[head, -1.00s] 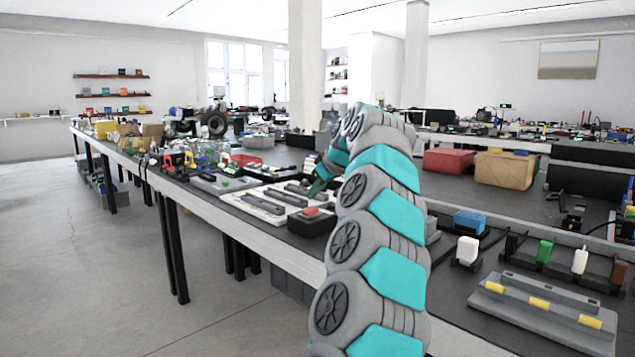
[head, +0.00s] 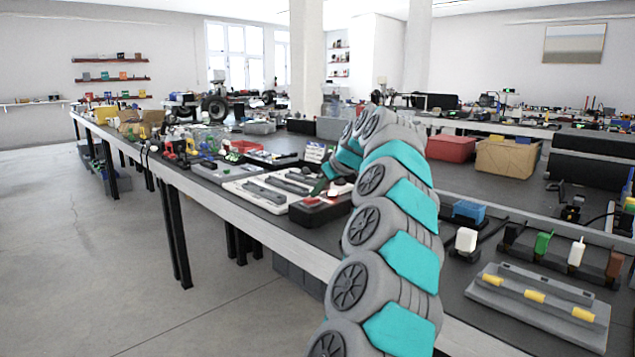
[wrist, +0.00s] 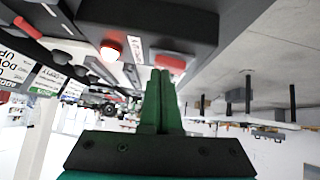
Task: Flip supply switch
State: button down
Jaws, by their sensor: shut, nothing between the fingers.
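The supply switch box is a dark block (head: 318,213) on the bench in the head view. It has a red switch (head: 312,202) on top. In the wrist view the dark box (wrist: 150,18) fills the upper middle. A red rocker (wrist: 170,62) is right at my fingertips, partly hidden by them; I cannot tell for sure whether they touch it or which way it is tilted. A round red lamp (wrist: 111,50) on the box looks lit. My gripper (wrist: 160,74) has green fingers, shut and empty. In the head view my gripper (head: 319,187) is just above the box.
A white panel with grey bars (head: 262,195) lies left of the box. At the right are a grey board with yellow pieces (head: 535,297), a blue block (head: 469,211) and several upright parts. In the wrist view printed labels (wrist: 48,80) show at left. The aisle floor is clear.

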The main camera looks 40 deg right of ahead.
jog(key=shift+f+b, duration=0.4)
jog(key=shift+b, duration=0.1)
jog(key=shift+a+f, duration=0.1)
jog(key=shift+s+a+b, duration=0.15)
jog(key=shift+a+b, duration=0.45)
jog(key=shift+a, duration=0.1)
jog(key=shift+a+r, duration=0.1)
jog(key=shift+r, duration=0.4)
jog(key=r, duration=0.3)
jog(key=r+p, duration=0.1)
jog(key=shift+s+r, duration=0.3)
jog(key=shift+s, duration=0.05)
jog(key=v, duration=0.9)
